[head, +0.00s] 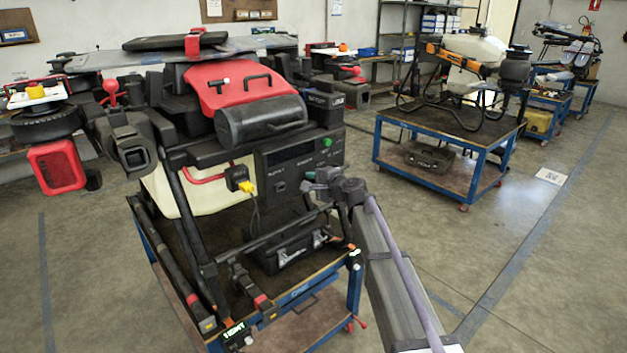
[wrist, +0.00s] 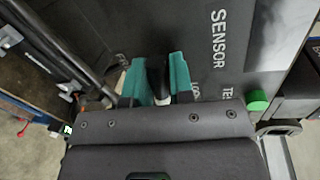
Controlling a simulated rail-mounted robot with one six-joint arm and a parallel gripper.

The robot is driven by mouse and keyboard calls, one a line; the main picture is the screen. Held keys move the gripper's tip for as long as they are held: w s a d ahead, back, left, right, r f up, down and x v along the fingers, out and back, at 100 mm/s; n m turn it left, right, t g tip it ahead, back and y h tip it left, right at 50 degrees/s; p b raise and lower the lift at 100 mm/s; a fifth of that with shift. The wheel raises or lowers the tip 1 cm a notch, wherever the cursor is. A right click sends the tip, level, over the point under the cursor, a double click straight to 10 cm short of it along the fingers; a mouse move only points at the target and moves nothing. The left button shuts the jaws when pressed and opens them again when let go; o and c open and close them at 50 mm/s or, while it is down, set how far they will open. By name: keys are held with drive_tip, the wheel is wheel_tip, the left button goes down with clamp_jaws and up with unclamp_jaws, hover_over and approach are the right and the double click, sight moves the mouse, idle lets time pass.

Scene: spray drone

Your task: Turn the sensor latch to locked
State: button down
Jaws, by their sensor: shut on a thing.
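The sensor latch shows in the wrist view as a small dark knob (wrist: 157,72) on a dark panel (wrist: 215,75) lettered SENSOR. My gripper (wrist: 160,65) has its teal fingers on either side of the knob and is shut on it. A label beside the right finger is partly hidden, so I cannot read the latch's position. In the head view my gripper (head: 309,182) reaches the lower right of the drone's front panel (head: 283,163). The latch is hidden behind it there.
A green button (wrist: 257,100) sits right of my gripper; it also shows in the head view (head: 327,142). Below is a black case (head: 285,249) on the blue cart (head: 300,292).

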drive_tip(key=shift+s+a+f+n, duration=0.1)
drive_tip(key=shift+s+n, duration=0.1)
drive_tip(key=shift+n, duration=0.6)
drive_tip(key=c, duration=1.3)
unclamp_jaws()
drive_tip(key=shift+w+a+f, duration=0.1)
drive_tip(key=shift+o, duration=1.1)
drive_tip(key=p+v, duration=0.2)
drive_tip(key=v, duration=0.9)
drive_tip(key=shift+a, duration=0.15)
